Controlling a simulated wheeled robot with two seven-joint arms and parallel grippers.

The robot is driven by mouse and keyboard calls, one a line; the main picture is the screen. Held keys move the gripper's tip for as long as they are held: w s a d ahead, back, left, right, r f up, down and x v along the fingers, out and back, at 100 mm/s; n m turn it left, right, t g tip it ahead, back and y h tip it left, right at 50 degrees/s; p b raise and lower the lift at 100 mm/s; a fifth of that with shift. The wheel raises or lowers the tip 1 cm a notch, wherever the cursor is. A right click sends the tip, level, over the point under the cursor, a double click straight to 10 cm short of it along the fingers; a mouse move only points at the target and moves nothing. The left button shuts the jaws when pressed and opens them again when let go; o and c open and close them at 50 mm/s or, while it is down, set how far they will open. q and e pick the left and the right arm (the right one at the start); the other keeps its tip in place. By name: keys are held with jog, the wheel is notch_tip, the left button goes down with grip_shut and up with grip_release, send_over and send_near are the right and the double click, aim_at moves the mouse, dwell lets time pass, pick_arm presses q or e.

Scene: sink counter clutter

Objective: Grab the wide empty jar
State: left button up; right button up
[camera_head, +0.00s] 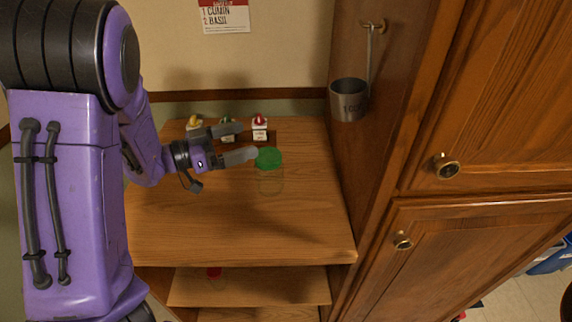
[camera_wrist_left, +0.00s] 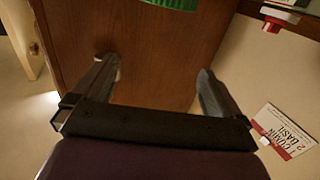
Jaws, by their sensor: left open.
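The jar is clear, with a green lid (camera_head: 268,158) and a see-through body (camera_head: 270,182), and looks empty. It stands upright on the wooden top (camera_head: 190,225). My left gripper (camera_head: 248,140) comes in from the left, with its fingers open and empty. Its nearer fingertip is close beside the lid in the head view; I cannot tell if they touch. In the left wrist view the open fingers (camera_wrist_left: 158,70) have nothing between them, and part of the green lid (camera_wrist_left: 172,3) shows at the top edge. My right gripper is not in view.
A metal measuring cup (camera_head: 348,100) hangs on the wooden cabinet side to the right. The front of the top is clear. A recipe card (camera_head: 225,14) is on the wall.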

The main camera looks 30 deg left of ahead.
aim_at(268, 156)
pick_arm(q)
jog(key=f, duration=0.3)
jog(key=s+f, duration=0.1)
jog(key=f, duration=0.3)
jog(key=shift+s, duration=0.2)
jog(key=p+x, duration=0.3)
jog(key=x, duration=0.4)
jog(key=shift+a+r, duration=0.1)
jog(key=shift+w, duration=0.35)
jog(key=shift+w+d, duration=0.2)
jog(key=shift+d, duration=0.1)
jog(key=c, duration=1.6)
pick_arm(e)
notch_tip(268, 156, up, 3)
